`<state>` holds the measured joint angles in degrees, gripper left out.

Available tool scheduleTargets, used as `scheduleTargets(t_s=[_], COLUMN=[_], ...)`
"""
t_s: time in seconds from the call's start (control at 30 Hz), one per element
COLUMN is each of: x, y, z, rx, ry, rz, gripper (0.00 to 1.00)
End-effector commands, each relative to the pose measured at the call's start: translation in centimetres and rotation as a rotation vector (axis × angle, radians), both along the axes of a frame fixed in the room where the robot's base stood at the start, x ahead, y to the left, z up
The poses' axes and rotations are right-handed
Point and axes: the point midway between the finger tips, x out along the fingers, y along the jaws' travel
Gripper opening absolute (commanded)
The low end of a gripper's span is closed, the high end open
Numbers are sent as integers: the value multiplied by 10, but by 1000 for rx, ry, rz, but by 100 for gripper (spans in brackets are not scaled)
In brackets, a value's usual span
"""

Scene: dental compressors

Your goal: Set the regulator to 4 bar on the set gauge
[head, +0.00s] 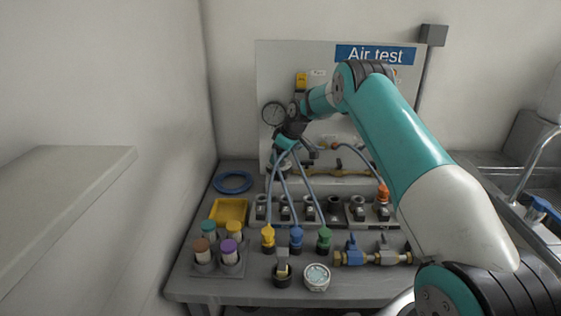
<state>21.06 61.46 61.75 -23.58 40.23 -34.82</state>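The air test panel (335,60) stands upright against the back wall, with a blue "Air test" sign. A round gauge (274,113) with a pale dial and dark rim is on its left side. Its needle and numbers are too small to read. My arm reaches in from the right, and my gripper (284,144) is at the left of the panel, just below and right of the gauge. The regulator is not clearly visible there; my wrist and gripper cover that part. The fingers are too small and dark to tell whether they hold anything.
Blue hoses (284,185) hang below my gripper to yellow, blue and green fittings on the bench (220,290). A yellow tray (229,212), a rack with coloured caps (222,262), a loose round gauge (316,278) and a blue valve (352,253) crowd the bench. A sink is right.

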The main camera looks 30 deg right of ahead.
Motion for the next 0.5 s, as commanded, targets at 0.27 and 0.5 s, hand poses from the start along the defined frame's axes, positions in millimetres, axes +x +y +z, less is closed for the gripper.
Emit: scheduleTargets(t_s=[0.27,0.5], x=[0,0], y=[-1,-1], z=[0,0], rx=[-2,-1], ry=[0,1], rz=[76,74], gripper=[32,81])
